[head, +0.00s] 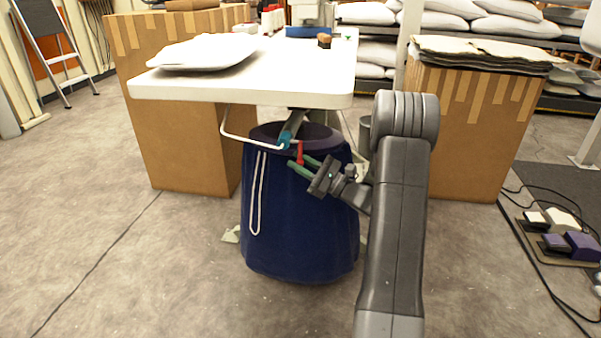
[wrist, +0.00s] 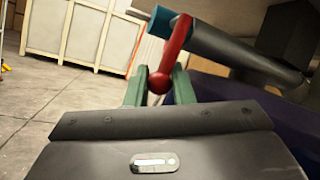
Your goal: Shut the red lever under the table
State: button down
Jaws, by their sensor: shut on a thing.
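The red lever (head: 300,153) hangs below the edge of the white table (head: 240,90), beside a teal collar (head: 284,139) on a grey pipe (head: 294,122). In the wrist view the lever (wrist: 180,38) runs down from the pipe (wrist: 235,52) to a round red knob. My gripper (head: 299,167) has green fingers and reaches in from the right. In the wrist view the fingers of my gripper (wrist: 158,88) are on either side of the knob, shut on it. The lever points downward, slightly tilted.
A white bent rod (head: 236,137) sticks out under the table edge. Cardboard boxes stand left (head: 185,140) and right (head: 465,140). Pedals (head: 570,243) and cables lie on the right floor. The front left floor is clear.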

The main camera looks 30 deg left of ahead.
jog(key=shift+w+n+g+b, duration=0.25)
jog(key=shift+n+g+b, duration=0.25)
jog(key=shift+n, duration=0.5)
jog(key=c, duration=1.3)
grip_release()
jog(key=shift+w, duration=0.1)
jog(key=p+v, duration=0.3)
jog(key=v, duration=1)
jog(key=shift+w+d+f, duration=0.1)
jog(key=shift+d+f, duration=0.15)
jog(key=shift+d, duration=0.05)
jog(key=shift+a, duration=0.1)
jog(key=b+x, duration=0.3)
jog(key=x, duration=1)
jog(key=shift+a+r, duration=0.3)
